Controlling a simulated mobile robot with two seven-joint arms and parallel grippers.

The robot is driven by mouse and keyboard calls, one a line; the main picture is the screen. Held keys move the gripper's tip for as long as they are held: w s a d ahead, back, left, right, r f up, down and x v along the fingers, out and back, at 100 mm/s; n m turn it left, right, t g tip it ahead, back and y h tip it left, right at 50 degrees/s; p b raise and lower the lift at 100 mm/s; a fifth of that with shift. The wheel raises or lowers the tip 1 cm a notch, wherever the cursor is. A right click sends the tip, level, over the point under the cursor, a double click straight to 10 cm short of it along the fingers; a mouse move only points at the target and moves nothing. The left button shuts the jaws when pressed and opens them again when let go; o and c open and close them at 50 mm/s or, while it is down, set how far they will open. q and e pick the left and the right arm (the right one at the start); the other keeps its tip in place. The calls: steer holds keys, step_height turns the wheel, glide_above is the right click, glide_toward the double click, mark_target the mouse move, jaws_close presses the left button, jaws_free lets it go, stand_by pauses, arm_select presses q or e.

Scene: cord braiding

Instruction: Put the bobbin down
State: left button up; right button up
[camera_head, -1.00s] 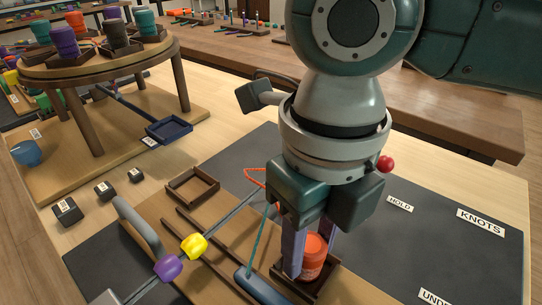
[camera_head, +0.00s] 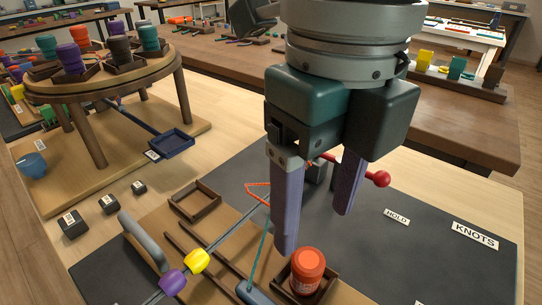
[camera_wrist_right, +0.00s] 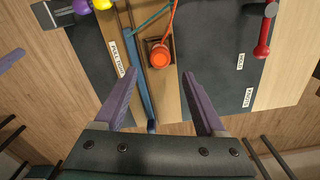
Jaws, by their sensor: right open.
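The orange-red bobbin (camera_head: 307,270) stands upright in a small dark square tray (camera_head: 327,290) at the front of the braiding board. It also shows from above in the right wrist view (camera_wrist_right: 160,57), with an orange cord running up from it. My right gripper (camera_head: 315,225) is open and empty above the bobbin, its two purple fingers apart and clear of it. In the right wrist view the fingers (camera_wrist_right: 160,85) spread wide with the bobbin beyond them.
An empty dark square tray (camera_head: 194,199) lies on the board. Yellow (camera_head: 197,261) and purple (camera_head: 172,282) beads sit on a grey rod. A red-ended handle (camera_head: 378,179) stands behind my right gripper. A round stand (camera_head: 100,85) with several bobbins is at the left.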

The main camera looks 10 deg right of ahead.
step_height(320, 180, up, 4)
steer(key=s+a+f+m+y, duration=0.35)
steer(key=a+m, duration=0.25)
steer(key=m, duration=0.3)
steer(key=s+d+f+m+t, duration=0.1)
steer(key=m, duration=0.5)
steer(key=s+d+f+m+t, duration=0.1)
steer(key=d+f+m, duration=0.1)
steer(key=m, duration=0.4)
steer(key=s+d+f+m+t, duration=0.1)
steer(key=d+f+m, duration=0.1)
steer(key=m, duration=0.5)
steer(key=shift+d+f+t, duration=0.1)
steer(key=shift+f+t, duration=0.05)
steer(key=shift+t, duration=0.15)
steer(key=s+d+f+m+h, duration=0.1)
steer(key=s+d+m, duration=0.1)
steer(key=d+m, duration=0.1)
steer(key=s+d+f+m+h, duration=0.1)
steer(key=d+m, duration=0.2)
steer(key=m, duration=0.1)
steer(key=s+d+f+m+h, duration=0.1)
steer(key=s+d+m, duration=0.1)
steer(key=d+m, duration=0.1)
steer(key=shift+s+d+m, duration=0.35)
steer(key=shift+d+m, duration=0.05)
steer(key=shift+d, duration=0.2)
steer(key=shift+r, duration=0.1)
